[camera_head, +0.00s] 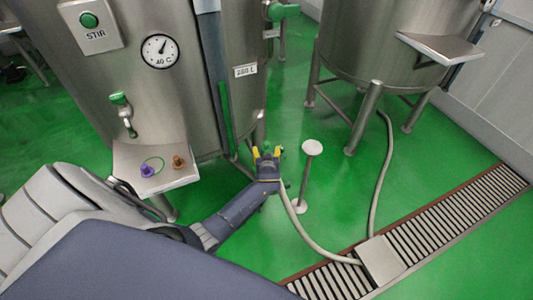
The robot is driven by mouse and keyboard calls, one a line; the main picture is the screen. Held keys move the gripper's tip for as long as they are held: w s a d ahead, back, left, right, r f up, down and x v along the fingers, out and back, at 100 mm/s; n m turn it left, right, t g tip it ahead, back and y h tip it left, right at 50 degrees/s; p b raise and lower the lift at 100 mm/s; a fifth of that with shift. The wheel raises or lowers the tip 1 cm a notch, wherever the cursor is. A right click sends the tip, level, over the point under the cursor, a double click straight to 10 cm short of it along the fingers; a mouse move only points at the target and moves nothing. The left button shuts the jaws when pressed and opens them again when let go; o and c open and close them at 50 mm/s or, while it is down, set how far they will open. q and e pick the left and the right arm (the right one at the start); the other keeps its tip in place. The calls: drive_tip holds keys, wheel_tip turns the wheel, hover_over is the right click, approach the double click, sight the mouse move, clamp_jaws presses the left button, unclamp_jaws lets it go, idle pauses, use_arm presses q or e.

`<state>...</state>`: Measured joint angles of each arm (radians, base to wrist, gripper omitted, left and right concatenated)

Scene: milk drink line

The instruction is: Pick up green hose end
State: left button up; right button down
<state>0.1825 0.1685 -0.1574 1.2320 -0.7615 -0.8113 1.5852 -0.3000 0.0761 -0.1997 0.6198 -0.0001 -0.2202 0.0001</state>
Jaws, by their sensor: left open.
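My left gripper (267,153) is open, with its yellow-tipped fingers apart, low beside the large steel tank. A small green piece (268,147) shows between the fingertips and looks like the green hose end. I cannot tell whether the fingers touch it, and the gripper covers part of it. A pale hose (300,226) comes out from beside the gripper and curves down to the floor drain. My right gripper is not in view.
A round-topped white stand (312,147) is just right of the gripper. The steel tank (180,90) is close on the left, with a shelf (180,181) holding purple and brown pieces. A second hose (384,165) runs from the right tank to the drain grate (450,215).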

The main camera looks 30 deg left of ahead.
use_arm(q)
drive_tip(key=shift+w+a, duration=0.1)
drive_tip(key=shift+w, duration=0.05)
drive_tip(key=shift+f, duration=0.1)
clamp_jaws()
idle(0.4)
idle(0.4)
